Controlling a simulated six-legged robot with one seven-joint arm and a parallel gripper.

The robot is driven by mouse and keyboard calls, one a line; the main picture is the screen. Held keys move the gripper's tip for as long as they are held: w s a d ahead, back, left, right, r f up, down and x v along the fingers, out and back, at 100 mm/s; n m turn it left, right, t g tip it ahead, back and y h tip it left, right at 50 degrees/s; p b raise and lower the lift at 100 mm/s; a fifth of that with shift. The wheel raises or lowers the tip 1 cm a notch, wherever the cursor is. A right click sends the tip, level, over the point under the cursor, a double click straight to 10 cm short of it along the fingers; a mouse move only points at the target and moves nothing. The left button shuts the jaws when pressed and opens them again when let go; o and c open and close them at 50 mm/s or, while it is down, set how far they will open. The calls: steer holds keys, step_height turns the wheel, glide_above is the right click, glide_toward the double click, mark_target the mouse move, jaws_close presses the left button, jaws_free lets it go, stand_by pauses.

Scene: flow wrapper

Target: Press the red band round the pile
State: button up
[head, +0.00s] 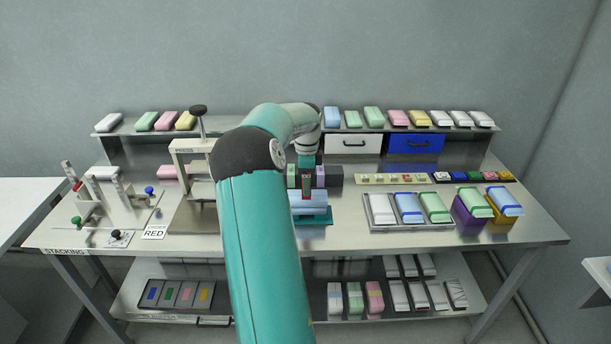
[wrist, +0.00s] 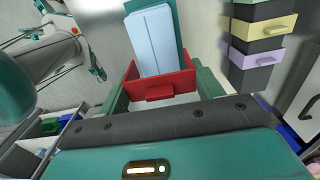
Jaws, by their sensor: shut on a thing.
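The red band (wrist: 160,88) is a stiff red piece with side walls and a small front tab. It sits between the green fingers of my gripper (wrist: 160,97), which is shut on it. In the head view my gripper (head: 306,184) points down over the pile (head: 310,207), with the band (head: 306,194) between. The pile is light blue and lies on a teal base (head: 316,222). In the wrist view the pile (wrist: 155,40) reaches to the band's far side. The band's lower edges are hidden, so I cannot tell how far it goes round the pile.
A press (head: 194,150) stands left of my arm. A card reading ORDER RED (head: 154,231) lies at the front left. A metal tray of packs (head: 377,220) is to the right. My arm hides part of the table.

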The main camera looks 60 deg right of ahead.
steer(key=shift+s+d+f, duration=0.1)
steer(key=shift+f, duration=2.9)
steer(key=shift+f, duration=0.3)
steer(key=o, duration=1)
step_height(320, 180, up, 14)
steer(key=shift+f, duration=0.15)
